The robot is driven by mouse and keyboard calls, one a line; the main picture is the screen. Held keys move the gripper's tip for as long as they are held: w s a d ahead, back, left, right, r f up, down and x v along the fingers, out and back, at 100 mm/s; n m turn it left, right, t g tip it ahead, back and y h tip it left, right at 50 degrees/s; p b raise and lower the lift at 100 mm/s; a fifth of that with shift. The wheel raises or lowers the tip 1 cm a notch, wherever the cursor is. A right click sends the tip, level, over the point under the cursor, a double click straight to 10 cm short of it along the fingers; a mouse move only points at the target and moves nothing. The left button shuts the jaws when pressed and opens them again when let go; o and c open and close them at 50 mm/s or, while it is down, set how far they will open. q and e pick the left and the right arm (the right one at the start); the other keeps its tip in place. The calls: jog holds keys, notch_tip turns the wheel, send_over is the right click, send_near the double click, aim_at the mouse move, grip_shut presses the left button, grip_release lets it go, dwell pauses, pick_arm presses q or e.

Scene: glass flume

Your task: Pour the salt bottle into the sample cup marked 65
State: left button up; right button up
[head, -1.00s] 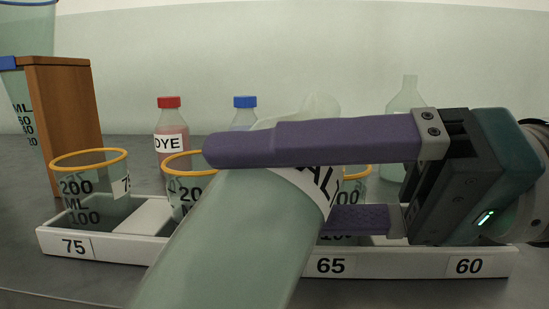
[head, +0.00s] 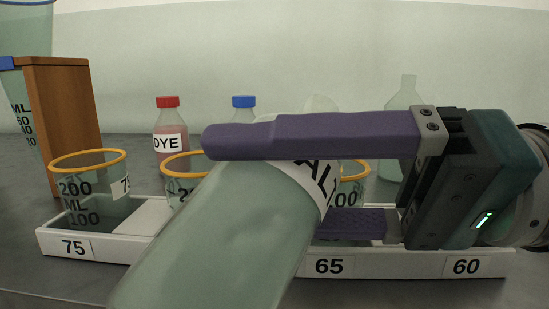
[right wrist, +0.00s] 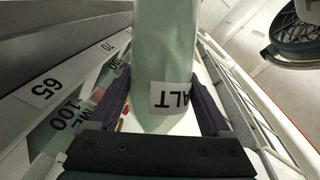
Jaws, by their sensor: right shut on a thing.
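My right gripper (head: 300,185) is shut on the salt bottle (head: 215,235), a pale green bottle with a white label. The bottle is tilted, its wide body reaching down and left toward the head camera. A pale part of it shows faintly above the upper finger. In the right wrist view, the bottle (right wrist: 165,50) lies between the fingers, its label reading "ALT". An orange-rimmed cup (head: 353,188) stands behind the gripper above the tray label 65 (head: 329,266); finger and bottle hide most of it. My left gripper is not in view.
The white tray (head: 400,264) holds other orange-rimmed cups, one over label 75 (head: 90,190) and one half hidden by the bottle (head: 180,185). Behind stand a red-capped DYE bottle (head: 170,140), a blue-capped bottle (head: 244,110) and a clear bottle (head: 400,100). A wooden block (head: 65,120) stands left.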

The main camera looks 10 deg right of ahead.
jog(key=shift+r, duration=0.1)
dwell(0.3)
jog(key=shift+a+m+y, duration=0.1)
jog(key=shift+m+y, duration=0.2)
jog(key=shift+m, duration=0.3)
jog(key=shift+s+f+m, duration=0.1)
jog(key=shift+f+m, duration=0.1)
jog(key=shift+m, duration=0.2)
dwell(1.0)
jog(key=shift+r, duration=0.3)
jog(key=shift+r+m+y+p, duration=0.4)
jog(key=shift+r+m+p, duration=0.1)
jog(key=shift+p, duration=0.1)
dwell(0.9)
jog(key=shift+w+d+r+t, duration=0.2)
jog(key=shift+r+t, duration=0.05)
jog(key=shift+t, duration=0.15)
dwell(0.4)
